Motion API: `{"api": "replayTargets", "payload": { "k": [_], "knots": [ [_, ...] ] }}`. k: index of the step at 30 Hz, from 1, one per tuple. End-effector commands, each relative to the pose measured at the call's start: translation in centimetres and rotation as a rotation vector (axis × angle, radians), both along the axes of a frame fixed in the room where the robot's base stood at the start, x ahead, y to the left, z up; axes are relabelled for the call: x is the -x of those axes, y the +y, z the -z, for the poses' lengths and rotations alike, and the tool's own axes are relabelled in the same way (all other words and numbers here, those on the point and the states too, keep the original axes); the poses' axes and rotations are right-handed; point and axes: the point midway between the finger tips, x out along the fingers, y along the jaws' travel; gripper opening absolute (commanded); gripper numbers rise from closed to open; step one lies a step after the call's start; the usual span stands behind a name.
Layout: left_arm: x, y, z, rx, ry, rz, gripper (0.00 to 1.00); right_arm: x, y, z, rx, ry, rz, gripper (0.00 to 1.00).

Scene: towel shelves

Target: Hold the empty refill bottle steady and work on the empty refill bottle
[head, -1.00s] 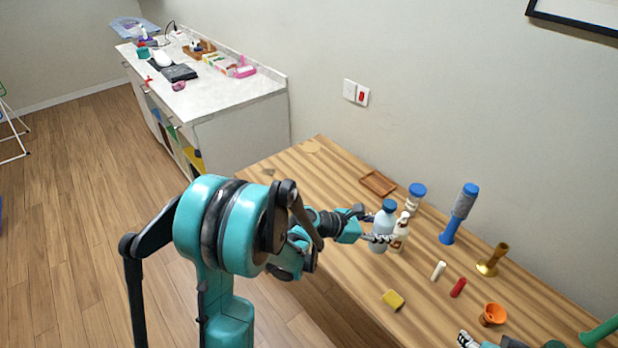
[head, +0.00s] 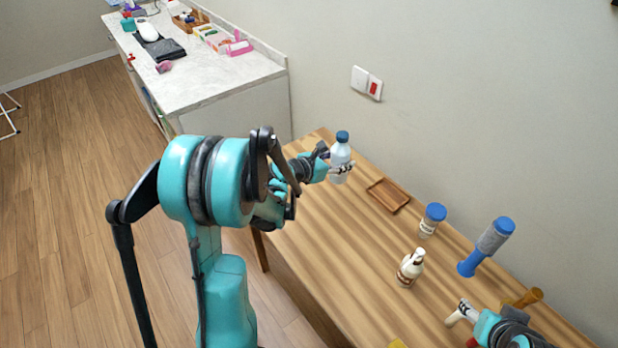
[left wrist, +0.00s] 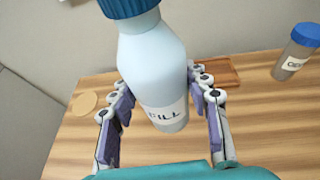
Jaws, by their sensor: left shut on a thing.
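The refill bottle (head: 340,155) is pale blue with a dark blue cap and stands upright between the fingers of my left gripper (head: 338,168), over the far left end of the table. In the left wrist view the bottle (left wrist: 155,65) fills the middle, with a label partly reading "FILL", and the left gripper's fingers (left wrist: 160,105) lie on both sides of it. Whether its base touches the table is unclear. My right gripper (head: 462,308) is at the lower right, close to a small white piece; its jaw opening cannot be made out.
A white pump bottle (head: 411,267) stands mid-table. A brown wooden tray (head: 388,196) lies near the wall. The wooden tabletop (head: 325,240) is clear in front of the tray.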

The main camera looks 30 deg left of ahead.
Motion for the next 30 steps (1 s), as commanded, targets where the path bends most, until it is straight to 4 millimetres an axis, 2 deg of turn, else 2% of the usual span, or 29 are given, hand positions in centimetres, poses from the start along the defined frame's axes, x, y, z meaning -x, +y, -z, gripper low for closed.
{"api": "replayTargets", "payload": {
  "k": [10, 13, 17, 25, 30],
  "knots": [
    [0.0, 0.2, 0.0, 0.0, -0.001, -0.005, 0.0, 0.0, 0.0, 0.0, 0.0, 0.0, 0.0, 0.54],
    [-0.1, 0.9, 0.5, 0.0, -0.001, -0.008, 0.0, 0.0, 0.0, 0.3, 0.0, 0.0, 0.0, 0.54],
    [-0.2, 3.3, 2.0, 0.001, -0.001, -0.01, 0.0, 0.0, 0.0, 1.3, 0.0, 0.0, 0.0, 0.54],
    [-0.4, 9.3, 5.7, 0.001, -0.001, -0.009, 0.0, 0.0, 0.0, 3.5, 0.0, 0.0, 0.0, 0.54],
    [-0.4, 11.4, 6.9, 0.0, -0.001, -0.005, 0.0, 0.0, 0.0, 4.2, 0.0, 0.0, 0.0, 0.54]
  ]
}}
